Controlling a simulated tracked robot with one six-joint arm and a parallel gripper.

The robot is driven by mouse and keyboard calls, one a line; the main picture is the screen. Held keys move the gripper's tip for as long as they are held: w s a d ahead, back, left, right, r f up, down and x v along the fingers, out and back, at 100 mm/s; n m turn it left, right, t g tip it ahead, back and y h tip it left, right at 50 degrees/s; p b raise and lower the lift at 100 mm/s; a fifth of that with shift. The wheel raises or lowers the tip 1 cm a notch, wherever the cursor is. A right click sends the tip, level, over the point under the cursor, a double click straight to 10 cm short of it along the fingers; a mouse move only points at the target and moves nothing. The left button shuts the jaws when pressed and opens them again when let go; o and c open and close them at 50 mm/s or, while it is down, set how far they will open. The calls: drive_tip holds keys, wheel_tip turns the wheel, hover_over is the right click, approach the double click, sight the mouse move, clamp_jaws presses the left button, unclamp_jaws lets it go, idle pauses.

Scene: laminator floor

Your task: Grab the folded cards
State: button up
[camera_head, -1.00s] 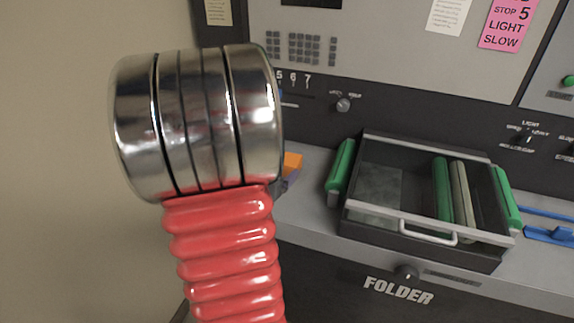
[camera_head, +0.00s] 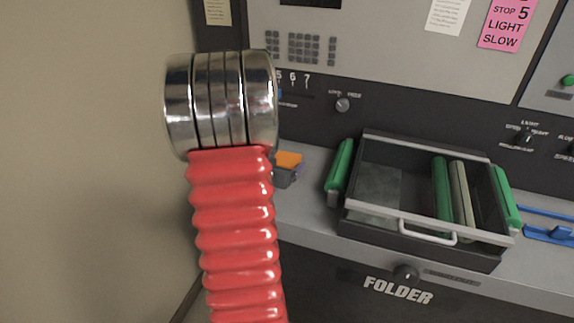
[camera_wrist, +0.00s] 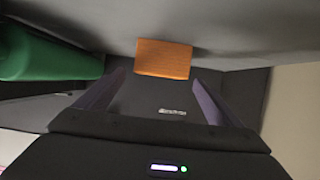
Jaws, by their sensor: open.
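An orange, flat-faced piece, likely the folded cards (camera_head: 288,159), sits on the machine's ledge just right of my red arm in the head view. In the wrist view the orange cards (camera_wrist: 163,58) lie ahead, between the lines of the two purple fingers and near their tips. My gripper (camera_wrist: 157,78) is open, with a gap on each side of the cards. I cannot tell whether the fingertips reach past the cards' near edge. In the head view my arm hides most of the gripper.
A black tray (camera_head: 400,224) with a white handle and green rollers stands right of the cards. A green roller (camera_wrist: 45,55) is close on the left in the wrist view. The control panel (camera_head: 400,45) rises behind. A blue part (camera_head: 550,234) lies far right.

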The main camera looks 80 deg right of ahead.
sight(286, 159)
drive_tip(key=shift+x, duration=2.6)
drive_tip(key=shift+c, duration=0.5)
drive_tip(key=c, duration=1.2)
